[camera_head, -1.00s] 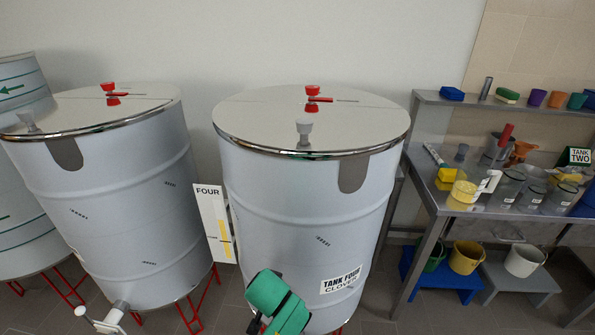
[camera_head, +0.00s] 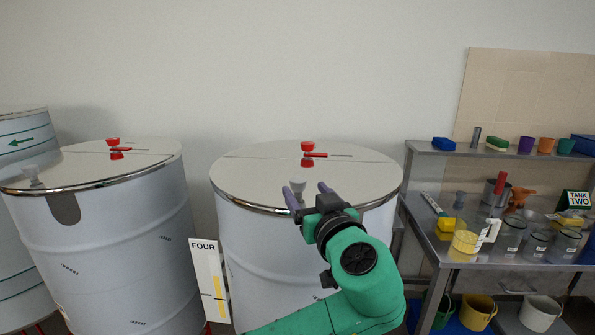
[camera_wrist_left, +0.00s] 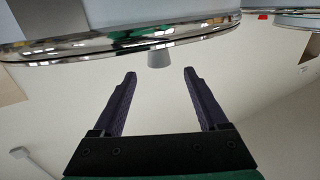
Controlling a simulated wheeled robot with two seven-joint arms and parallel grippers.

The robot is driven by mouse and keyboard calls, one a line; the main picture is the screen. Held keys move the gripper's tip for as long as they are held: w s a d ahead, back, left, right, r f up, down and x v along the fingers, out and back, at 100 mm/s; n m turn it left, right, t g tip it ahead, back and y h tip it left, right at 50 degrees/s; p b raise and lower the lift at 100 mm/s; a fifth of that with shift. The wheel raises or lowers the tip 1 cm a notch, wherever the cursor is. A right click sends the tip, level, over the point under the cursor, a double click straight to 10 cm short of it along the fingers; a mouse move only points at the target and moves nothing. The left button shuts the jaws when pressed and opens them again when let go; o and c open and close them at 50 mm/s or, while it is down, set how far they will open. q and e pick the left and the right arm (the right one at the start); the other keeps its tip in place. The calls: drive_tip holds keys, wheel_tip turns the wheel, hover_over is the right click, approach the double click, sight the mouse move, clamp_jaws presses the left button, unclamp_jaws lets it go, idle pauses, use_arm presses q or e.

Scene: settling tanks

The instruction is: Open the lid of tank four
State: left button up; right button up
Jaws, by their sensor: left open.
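Tank four (camera_head: 265,260) stands in the middle of the head view. Its shiny round lid (camera_head: 245,180) lies flat and closed on top. A grey knob (camera_head: 306,177) stands near the lid's front edge, and a red fitting (camera_head: 308,156) sits farther back. My left gripper (camera_head: 307,189) is open and empty in front of the knob, with its fingers pointing toward it. In the left wrist view the grey knob (camera_wrist_left: 160,58) appears between and just beyond the open fingertips (camera_wrist_left: 160,74), below the lid's bright rim. My forearm hides the tank's name label. My right gripper is out of view.
A similar lidded tank (camera_head: 105,235) stands close on the left, with another beyond it. A gauge board marked FOUR (camera_head: 209,280) stands between them. On the right, a steel bench (camera_head: 420,215) holds jars and tools.

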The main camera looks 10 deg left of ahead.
sight(299, 181)
use_arm(q)
drive_tip(key=p+x, duration=0.2)
drive_tip(key=x, duration=0.3)
drive_tip(key=shift+w+a+r, duration=0.15)
drive_tip(key=shift+w+r, duration=0.05)
drive_tip(key=shift+w, duration=0.2)
drive_tip(key=shift+w+a+f, duration=0.15)
drive_tip(key=shift+w+f, duration=0.05)
drive_tip(key=shift+w, duration=0.2)
clamp_jaws()
idle(0.5)
